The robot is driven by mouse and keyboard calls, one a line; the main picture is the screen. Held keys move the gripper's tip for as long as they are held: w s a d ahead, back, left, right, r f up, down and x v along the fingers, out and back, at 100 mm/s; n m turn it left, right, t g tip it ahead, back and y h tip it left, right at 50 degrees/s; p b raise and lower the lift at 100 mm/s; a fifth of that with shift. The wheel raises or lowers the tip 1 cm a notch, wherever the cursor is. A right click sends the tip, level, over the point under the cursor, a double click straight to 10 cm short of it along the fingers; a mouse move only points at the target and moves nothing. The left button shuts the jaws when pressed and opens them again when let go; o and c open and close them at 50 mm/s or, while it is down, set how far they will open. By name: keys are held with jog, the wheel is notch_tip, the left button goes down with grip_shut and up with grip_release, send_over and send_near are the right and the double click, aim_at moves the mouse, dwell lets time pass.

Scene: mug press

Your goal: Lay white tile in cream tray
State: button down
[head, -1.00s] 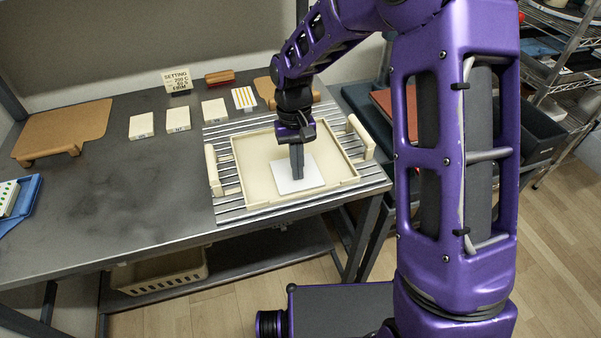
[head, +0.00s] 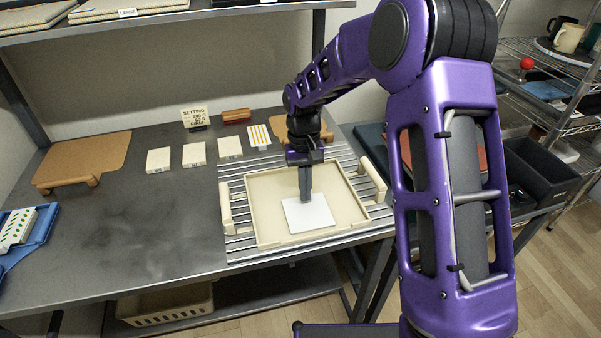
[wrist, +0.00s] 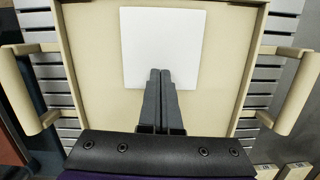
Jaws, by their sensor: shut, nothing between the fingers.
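The white tile (head: 308,215) lies flat in the cream tray (head: 260,205), on its floor toward the front wall. It also shows in the wrist view (wrist: 162,45), square and inside the tray walls. My gripper (head: 305,198) points down over the tray, at the tile's back edge. Its two dark fingers (wrist: 160,76) are together with nothing between them. In the wrist view the fingertips overlap the tile's edge; I cannot tell whether they touch it. The tray has a handle on each side and sits on a slatted metal rack (head: 232,243).
Several cream blocks (head: 194,155) and a striped card (head: 259,136) stand behind and left of the tray. A brown board (head: 85,160) and a blue tray (head: 40,235) are at the left. A sign (head: 195,117) stands at the back. The table's middle left is clear.

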jog(key=w, duration=0.2)
jog(key=w+a, duration=0.1)
jog(key=w, duration=0.4)
jog(key=shift+w+a, duration=0.25)
jog(key=shift+a+r, duration=0.1)
jog(key=shift+r, duration=0.05)
